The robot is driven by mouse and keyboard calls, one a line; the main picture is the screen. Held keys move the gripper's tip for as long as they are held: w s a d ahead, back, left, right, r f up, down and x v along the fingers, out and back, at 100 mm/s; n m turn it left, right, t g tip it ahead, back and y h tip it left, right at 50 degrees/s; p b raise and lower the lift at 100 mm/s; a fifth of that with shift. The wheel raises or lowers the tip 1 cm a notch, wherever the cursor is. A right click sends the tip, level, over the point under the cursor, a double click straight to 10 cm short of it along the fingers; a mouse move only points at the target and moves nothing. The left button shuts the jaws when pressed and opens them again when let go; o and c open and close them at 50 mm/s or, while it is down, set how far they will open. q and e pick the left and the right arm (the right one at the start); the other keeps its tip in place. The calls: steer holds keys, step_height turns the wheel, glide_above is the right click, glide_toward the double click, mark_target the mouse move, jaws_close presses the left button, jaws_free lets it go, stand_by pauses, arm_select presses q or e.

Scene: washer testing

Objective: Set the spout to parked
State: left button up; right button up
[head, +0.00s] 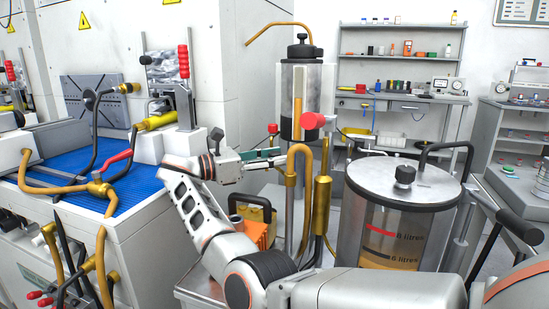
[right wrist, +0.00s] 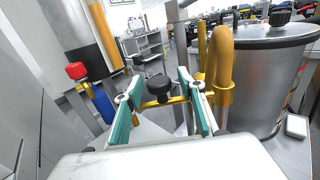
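The likely spout, a hooked amber pipe (head: 299,158), stands on a post left of the steel tank. In the right wrist view the same bent pipe (right wrist: 222,65) is just right of my right fingers. My right gripper (head: 276,157) reaches in from the left at the pipe's height, close beside it. In the right wrist view its two teal-padded fingers (right wrist: 162,98) are apart. A black knob (right wrist: 156,86) on a brass fitting shows between them; I cannot tell whether either pad touches it. My left gripper is not in view.
A lidded steel tank (head: 398,205) stands right of the pipe. A tall canister (head: 306,95) stands behind, with a red knob (head: 312,121) in front of it. A bench with a blue mat (head: 65,168) and brass pipes is at left. Shelves stand at the back.

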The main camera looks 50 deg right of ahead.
steer(key=v, duration=0.7)
steer(key=shift+a, duration=0.2)
steer(key=shift+w, duration=0.15)
stand_by(0.5)
